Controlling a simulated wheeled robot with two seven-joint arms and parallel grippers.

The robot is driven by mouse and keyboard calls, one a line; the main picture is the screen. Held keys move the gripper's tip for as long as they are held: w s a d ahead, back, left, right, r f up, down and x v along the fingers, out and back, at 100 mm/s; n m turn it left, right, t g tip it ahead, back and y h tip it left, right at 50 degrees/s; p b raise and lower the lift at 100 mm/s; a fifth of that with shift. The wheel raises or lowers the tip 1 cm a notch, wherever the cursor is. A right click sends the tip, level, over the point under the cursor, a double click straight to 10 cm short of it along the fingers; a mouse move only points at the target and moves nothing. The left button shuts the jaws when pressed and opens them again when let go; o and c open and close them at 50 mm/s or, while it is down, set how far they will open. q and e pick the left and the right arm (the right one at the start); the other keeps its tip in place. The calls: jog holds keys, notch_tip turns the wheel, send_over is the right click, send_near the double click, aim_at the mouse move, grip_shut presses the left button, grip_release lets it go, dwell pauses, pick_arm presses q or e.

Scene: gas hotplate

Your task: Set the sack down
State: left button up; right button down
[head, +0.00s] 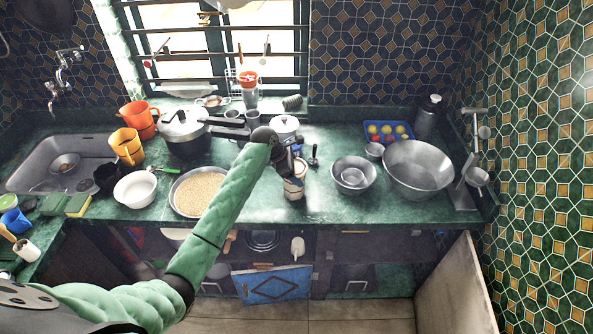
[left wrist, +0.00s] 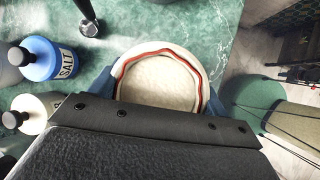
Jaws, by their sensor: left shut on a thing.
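The sack (head: 294,189) is a small cream cylinder with a reddish rim. It is upright at the front part of the green counter (head: 330,207), left of the nested metal bowls. My left gripper (head: 293,178) reaches down over it and is shut on it. In the left wrist view the sack's round pale top (left wrist: 158,82) sits between the fingers of the left gripper (left wrist: 165,92). I cannot tell whether its base touches the counter. My right gripper is in neither view.
A blue salt shaker (left wrist: 40,60) and a cream shaker (left wrist: 36,112) stand close to the sack. Metal bowls (head: 353,175) are to its right, a grain tray (head: 199,192) to its left. The counter's front edge is near. Bare counter lies right of the sack.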

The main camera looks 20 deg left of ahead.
pick_arm(q)
jog(key=o, duration=1.6)
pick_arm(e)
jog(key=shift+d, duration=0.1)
pick_arm(q)
jog(key=shift+r, duration=0.1)
jog(key=b+v, duration=0.5)
jog(key=v, duration=0.7)
jog(key=shift+b, duration=0.4)
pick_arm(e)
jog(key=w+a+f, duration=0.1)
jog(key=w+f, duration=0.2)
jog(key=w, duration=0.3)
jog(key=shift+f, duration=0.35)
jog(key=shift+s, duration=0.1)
